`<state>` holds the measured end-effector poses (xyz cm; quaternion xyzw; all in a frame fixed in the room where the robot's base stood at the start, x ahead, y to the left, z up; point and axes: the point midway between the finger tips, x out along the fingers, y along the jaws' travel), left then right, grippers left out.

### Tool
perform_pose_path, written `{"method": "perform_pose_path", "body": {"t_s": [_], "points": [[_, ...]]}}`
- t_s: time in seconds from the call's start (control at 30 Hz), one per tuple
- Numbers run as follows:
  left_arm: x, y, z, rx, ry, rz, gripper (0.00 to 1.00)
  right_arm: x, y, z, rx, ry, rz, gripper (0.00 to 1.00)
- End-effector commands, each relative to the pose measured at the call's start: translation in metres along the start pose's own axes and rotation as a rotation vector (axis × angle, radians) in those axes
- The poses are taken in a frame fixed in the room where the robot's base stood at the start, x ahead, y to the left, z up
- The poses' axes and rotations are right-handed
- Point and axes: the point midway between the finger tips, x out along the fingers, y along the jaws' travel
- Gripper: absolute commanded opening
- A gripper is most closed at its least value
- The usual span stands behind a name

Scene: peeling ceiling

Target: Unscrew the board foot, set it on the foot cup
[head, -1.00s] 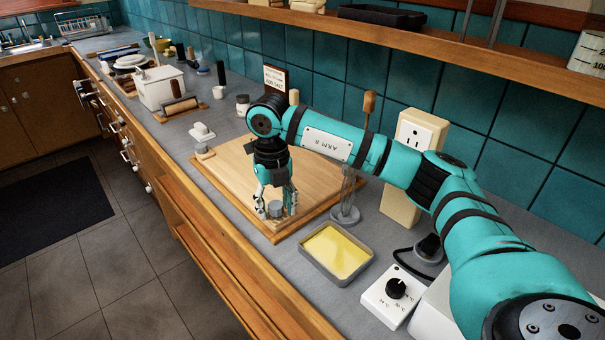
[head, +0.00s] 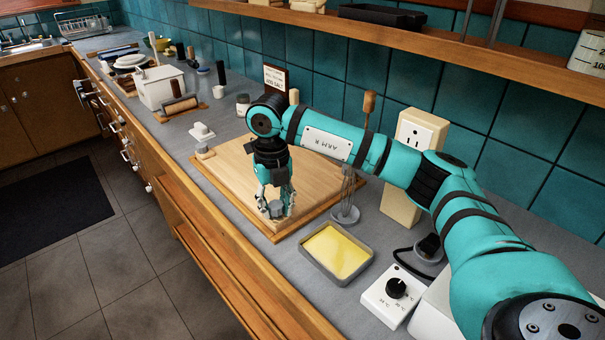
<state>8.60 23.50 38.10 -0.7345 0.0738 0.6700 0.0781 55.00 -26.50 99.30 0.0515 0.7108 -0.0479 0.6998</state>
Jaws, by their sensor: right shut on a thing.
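The wooden board (head: 237,170) lies on the grey counter. My right gripper (head: 277,208) points down over the board's near corner. It is shut on a small grey board foot (head: 275,210), with a finger on either side. The fingers partly hide the foot, and I cannot tell whether it is still threaded in. A similar small round grey piece (head: 205,153) sits at the board's left corner. I cannot tell for sure which thing is the foot cup. My left gripper is out of view.
A yellow-filled tray (head: 338,250), a whisk in a round grey base (head: 345,212) and a white dial box (head: 395,294) stand right of the board. A white knobbed object (head: 201,132) is behind its left corner. The board's middle is clear.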

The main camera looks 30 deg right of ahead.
Motion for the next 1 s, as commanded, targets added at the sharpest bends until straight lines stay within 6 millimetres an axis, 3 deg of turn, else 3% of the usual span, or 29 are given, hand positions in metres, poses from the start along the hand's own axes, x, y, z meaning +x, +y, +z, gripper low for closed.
{"method": "perform_pose_path", "body": {"t_s": [0.37,0.7,1.0], "points": [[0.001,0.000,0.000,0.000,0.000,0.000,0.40,0.002,-0.001,0.000,-0.003,0.000,-0.001,0.00],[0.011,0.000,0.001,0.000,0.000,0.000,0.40,0.004,-0.001,0.000,-0.388,0.003,-0.009,0.00],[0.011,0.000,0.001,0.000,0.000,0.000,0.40,0.004,0.000,-0.001,-0.423,0.007,-0.010,0.00]]}}
